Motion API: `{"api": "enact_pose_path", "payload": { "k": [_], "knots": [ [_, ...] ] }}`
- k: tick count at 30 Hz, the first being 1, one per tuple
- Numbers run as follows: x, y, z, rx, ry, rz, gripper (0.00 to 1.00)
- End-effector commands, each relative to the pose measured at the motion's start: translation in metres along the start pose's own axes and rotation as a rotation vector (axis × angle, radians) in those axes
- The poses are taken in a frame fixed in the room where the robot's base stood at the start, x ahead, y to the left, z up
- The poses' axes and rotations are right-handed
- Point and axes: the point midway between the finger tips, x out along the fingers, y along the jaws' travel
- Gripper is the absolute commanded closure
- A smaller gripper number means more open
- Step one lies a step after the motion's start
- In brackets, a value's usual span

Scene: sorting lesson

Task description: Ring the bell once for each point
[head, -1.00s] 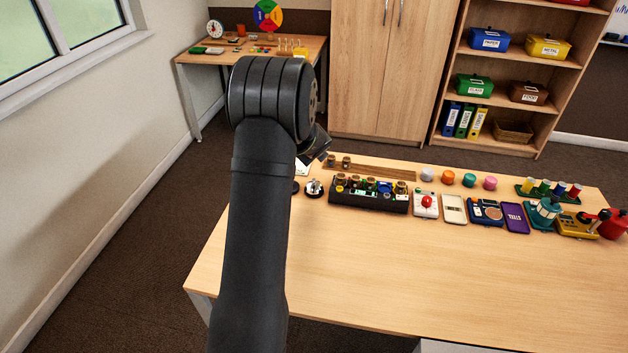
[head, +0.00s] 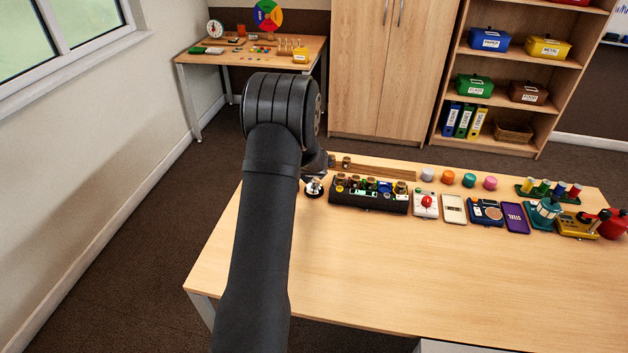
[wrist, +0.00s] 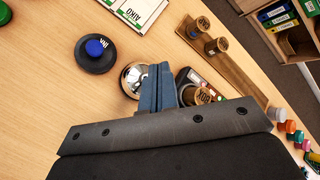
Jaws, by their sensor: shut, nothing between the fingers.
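The bell (head: 314,188), a silver dome on a dark base, stands on the table at the left end of the row of items. It also shows in the wrist view (wrist: 130,78), partly covered by my fingers. My gripper (wrist: 158,70) is shut and empty. Its fingertips are over or beside the bell's right side in the wrist view; I cannot tell whether they touch it. In the head view my arm hides most of the gripper.
A black disc with a blue knob (wrist: 96,50) stands left of the bell. A black box of small parts (head: 368,206) stands close on its right. A wooden rail (wrist: 222,60) and a white card (wrist: 135,12) lie behind. The table's front (head: 400,280) is clear.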

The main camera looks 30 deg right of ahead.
Motion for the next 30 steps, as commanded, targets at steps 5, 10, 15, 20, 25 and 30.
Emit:
{"api": "enact_pose_path", "payload": {
  "k": [5,10,15,20,25,30],
  "knots": [
    [0.007,0.0051,-0.0051,0.001,0.0,0.0,1.0],
    [0.0108,0.0077,-0.008,0.001,0.001,-0.001,1.0],
    [0.0121,0.0086,-0.0091,0.0,0.001,-0.001,1.0],
    [0.0121,0.0086,-0.0091,-0.001,0.001,-0.001,1.0],
    [0.0121,0.0085,-0.009,0.0,0.001,-0.001,1.0],
    [0.012,0.0085,-0.009,0.0,0.001,-0.002,1.0]
  ]
}}
